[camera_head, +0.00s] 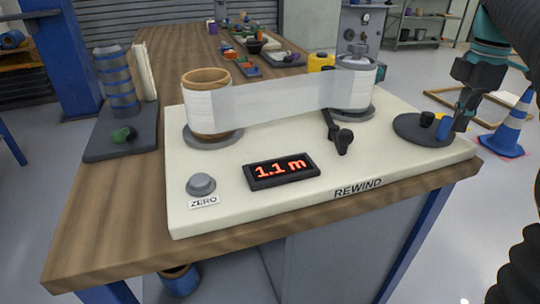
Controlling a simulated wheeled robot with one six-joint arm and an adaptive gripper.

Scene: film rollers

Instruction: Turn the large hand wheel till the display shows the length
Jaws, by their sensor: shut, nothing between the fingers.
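A cream winding machine (290,205) stands on the wooden bench. My gripper (453,126) points down over the wheel's right side, just right of the knob. Its fingers look shut with nothing held. I cannot tell whether a fingertip touches the knob or the wheel. Part of the wheel's right rim is hidden by my gripper.
Clear film (275,103) spans the left roll (206,105) and right roll (352,85). A black lever (340,135) stands in front of the right roll. A grey ZERO button (201,184) is at front left. A cone (508,128) stands on the floor at right.

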